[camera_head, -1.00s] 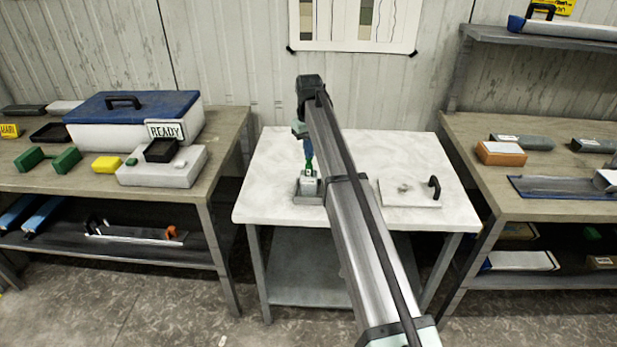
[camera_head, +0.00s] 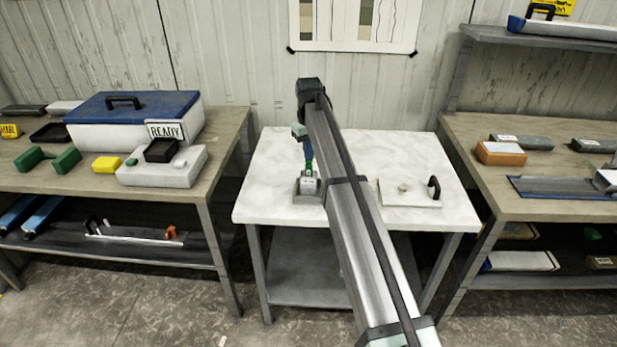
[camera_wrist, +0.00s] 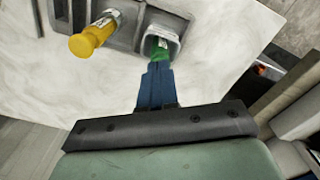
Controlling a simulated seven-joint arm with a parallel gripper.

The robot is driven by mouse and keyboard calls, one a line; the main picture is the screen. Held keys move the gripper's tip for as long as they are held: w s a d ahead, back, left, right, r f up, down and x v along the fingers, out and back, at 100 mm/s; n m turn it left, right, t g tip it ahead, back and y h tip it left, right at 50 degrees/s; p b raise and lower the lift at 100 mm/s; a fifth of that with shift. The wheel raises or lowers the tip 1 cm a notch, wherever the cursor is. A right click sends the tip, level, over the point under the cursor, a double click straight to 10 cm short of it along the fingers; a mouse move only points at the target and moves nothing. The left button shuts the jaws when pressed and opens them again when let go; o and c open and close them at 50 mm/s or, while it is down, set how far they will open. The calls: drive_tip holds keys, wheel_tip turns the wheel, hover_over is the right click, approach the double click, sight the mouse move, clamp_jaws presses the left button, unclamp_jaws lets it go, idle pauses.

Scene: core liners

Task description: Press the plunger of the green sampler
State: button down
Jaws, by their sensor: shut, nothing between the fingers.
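The green sampler (camera_wrist: 161,50) stands in a socket of the grey holder (camera_wrist: 122,32) on the white-topped table. In the head view only a little green (camera_head: 309,166) shows under my fingers, above the grey holder (camera_head: 308,197). My gripper (camera_wrist: 157,72) has its blue fingers shut together with nothing between them. The fingertips are over the green top and look very close to it or touching; I cannot tell which. In the head view my gripper (camera_head: 308,157) points down at the holder. A yellow-topped sampler (camera_wrist: 92,38) stands in the holder beside the green one.
A pale board with a black handle (camera_head: 434,188) lies on the table (camera_head: 262,205) to the right. A bench with a blue-lidded box (camera_head: 133,108) stands left, and another bench with an orange-sided block (camera_head: 501,154) stands right. The table's left front is clear.

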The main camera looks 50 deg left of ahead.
drive_tip(key=shift+f, duration=0.4)
drive_tip(key=shift+r, duration=0.2)
idle(0.3)
drive_tip(key=shift+r, duration=3.4)
